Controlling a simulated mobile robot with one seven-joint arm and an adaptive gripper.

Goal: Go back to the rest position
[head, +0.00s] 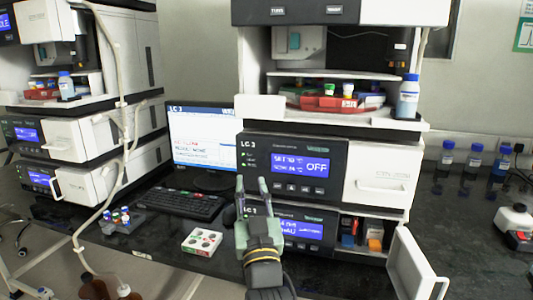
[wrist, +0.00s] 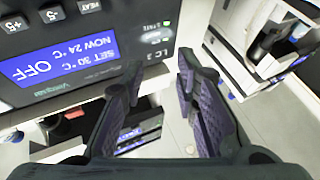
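My gripper (head: 253,184) stands in front of the right-hand instrument stack in the head view, with its fingers pointing up and away from me. In the wrist view the two dark fingers (wrist: 160,76) are spread apart with nothing between them. The LC 3 column unit (head: 292,168) is just beyond the fingertips. Its blue display (wrist: 65,62) reads OFF, set 30 °C, now 24 °C, and appears upside down in the wrist view. I cannot tell if the fingertips touch the panel.
A lower unit's door (head: 415,265) hangs open at the right, showing small coloured boxes inside. A white tray with coloured caps (head: 202,242) lies left of my gripper. A keyboard (head: 181,204) and monitor (head: 203,143) stand behind it. Bottles (head: 472,160) stand on the right bench.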

